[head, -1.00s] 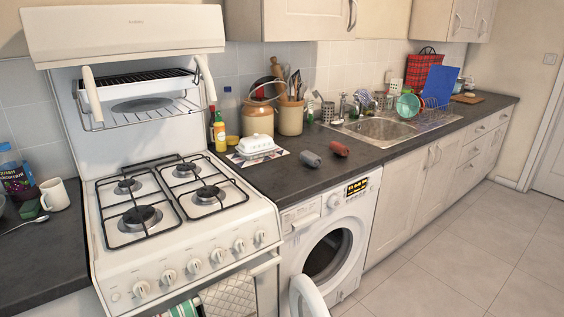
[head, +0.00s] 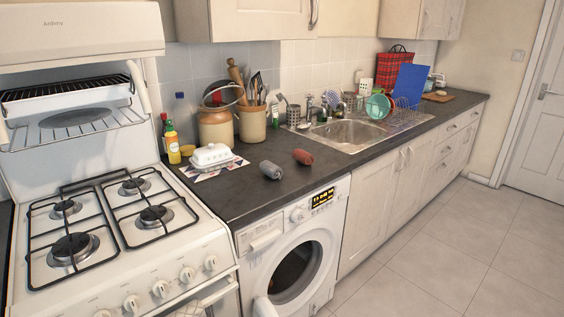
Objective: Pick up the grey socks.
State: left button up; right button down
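The grey socks (head: 271,170) are a small rolled bundle lying on the dark countertop (head: 233,191), above the washing machine (head: 293,262) and near the counter's front edge. A similar reddish-brown bundle (head: 303,157) lies just to the right and slightly farther back, apart from the grey one. Neither of my grippers shows in the head view.
A white butter dish (head: 211,156) on a patterned mat stands left of the socks. A utensil crock (head: 252,123) and a larger jar (head: 216,128) stand behind. The gas cooker (head: 105,235) is at left, the sink (head: 347,132) at right. The washer door hangs open low in front. The tiled floor (head: 430,262) is clear.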

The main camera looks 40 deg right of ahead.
aim_at(274, 172)
jog(key=l, duration=0.8)
jog(key=i+l, duration=0.15)
jog(key=l, duration=1.45)
jog(key=i+l, duration=0.15)
jog(key=l, duration=0.7)
